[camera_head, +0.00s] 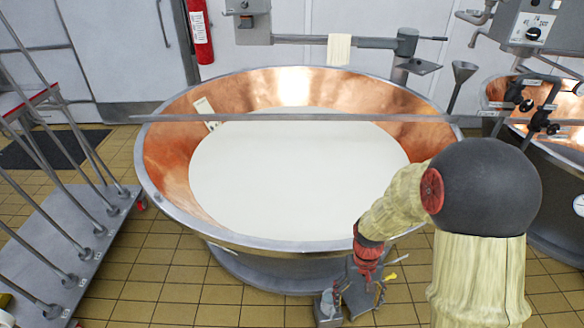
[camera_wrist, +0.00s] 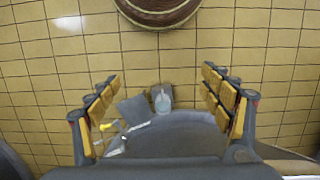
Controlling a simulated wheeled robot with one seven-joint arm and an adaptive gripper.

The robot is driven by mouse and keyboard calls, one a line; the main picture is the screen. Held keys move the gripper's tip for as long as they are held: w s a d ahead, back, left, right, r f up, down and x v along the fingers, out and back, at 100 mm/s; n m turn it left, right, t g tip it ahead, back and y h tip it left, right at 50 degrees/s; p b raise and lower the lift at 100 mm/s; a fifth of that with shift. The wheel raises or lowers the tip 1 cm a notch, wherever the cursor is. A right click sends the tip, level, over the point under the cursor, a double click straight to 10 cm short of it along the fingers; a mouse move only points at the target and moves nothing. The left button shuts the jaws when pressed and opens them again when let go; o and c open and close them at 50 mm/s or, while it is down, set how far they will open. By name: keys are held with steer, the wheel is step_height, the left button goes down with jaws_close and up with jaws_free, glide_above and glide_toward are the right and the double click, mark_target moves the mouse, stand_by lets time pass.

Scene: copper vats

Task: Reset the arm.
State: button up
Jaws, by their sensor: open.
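My gripper is open and empty in the wrist view (camera_wrist: 160,80), its two yellow-padded fingers spread wide apart. In the head view my arm, in a cream sleeve, reaches down on the right, and my gripper (camera_head: 362,287) hangs low in front of the large copper vat (camera_head: 168,158), apart from its rim. Its fingers are small and hard to make out there. Between the fingers, the wrist view shows a grey rounded surface with a pale grey object (camera_wrist: 162,98), a dark flat piece (camera_wrist: 134,108) and a small yellow item. I cannot tell exactly what these are.
The vat holds white liquid (camera_head: 295,170), with a bar across its top. A grey wheeled rack (camera_head: 75,240) stands left, a second copper vat (camera_head: 560,135) right. Yellow tiled floor (camera_head: 165,270) is clear between rack and vat. A brown round object (camera_wrist: 158,12) tops the wrist view.

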steer(key=s+r+t, duration=0.2)
steer(key=s+r, duration=0.2)
steer(key=r, duration=0.6)
steer(key=s+r+t, duration=0.3)
steer(key=s+r, duration=0.1)
steer(key=r, duration=0.7)
steer(key=s+r+t+p, duration=0.1)
steer(key=s+r+t, duration=0.2)
steer(key=r, duration=0.8)
steer(key=shift+s+r, duration=0.25)
steer(key=shift+s, duration=0.65)
